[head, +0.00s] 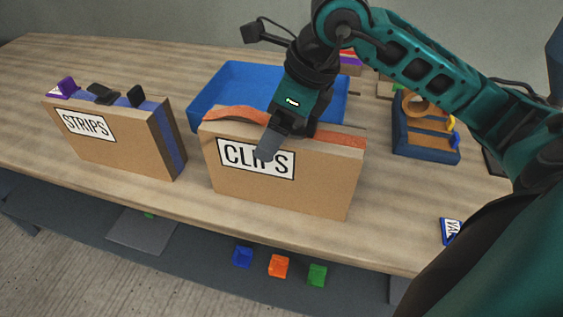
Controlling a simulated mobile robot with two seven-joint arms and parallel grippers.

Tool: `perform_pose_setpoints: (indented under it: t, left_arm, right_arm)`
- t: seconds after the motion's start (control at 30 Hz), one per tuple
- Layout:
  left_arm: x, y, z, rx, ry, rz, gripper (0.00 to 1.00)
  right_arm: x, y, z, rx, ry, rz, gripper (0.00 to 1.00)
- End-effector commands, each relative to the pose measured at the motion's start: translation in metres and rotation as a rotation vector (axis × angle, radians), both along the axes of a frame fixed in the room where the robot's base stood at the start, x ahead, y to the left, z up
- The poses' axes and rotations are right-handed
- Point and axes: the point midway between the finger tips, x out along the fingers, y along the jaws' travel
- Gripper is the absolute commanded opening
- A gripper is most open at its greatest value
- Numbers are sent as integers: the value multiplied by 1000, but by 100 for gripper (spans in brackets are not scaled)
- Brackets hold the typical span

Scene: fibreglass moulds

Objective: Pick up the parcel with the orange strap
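The parcel with the orange strap (236,114) is a brown box labelled CLIPS (325,188), upright near the table's front edge. The strap runs along its top and bulges up at the left. My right gripper (285,138) comes down from above at the middle of the parcel's top. One grey finger lies in front of the label and covers part of it. The other finger is mostly hidden at the top edge, so I cannot tell whether they grip the strap or box. My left gripper is not in view.
A second brown parcel (110,148) labelled STRIPS, with a blue-purple strap, stands at left. A blue tray (222,82) lies behind the CLIPS parcel. A blue holder (425,153) stands at right. Blue, orange (278,266) and green blocks lie below the table's front edge.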

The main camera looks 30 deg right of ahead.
Motion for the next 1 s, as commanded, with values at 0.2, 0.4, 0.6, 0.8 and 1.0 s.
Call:
perform_pose_setpoints:
  t: [0.2,0.4,0.6,0.8,1.0]
  left_arm:
    - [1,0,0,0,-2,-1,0]
    - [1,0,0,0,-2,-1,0]
    - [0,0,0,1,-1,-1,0]
    - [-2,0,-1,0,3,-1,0]
    - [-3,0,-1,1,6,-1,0]
  right_arm:
    - [0,0,0,-1,-1,0,71]
    - [0,0,0,-1,-1,0,52]
    - [0,0,1,-1,-1,0,33]
    - [0,0,1,-1,-1,0,14]
    - [0,0,2,0,-4,-1,0]
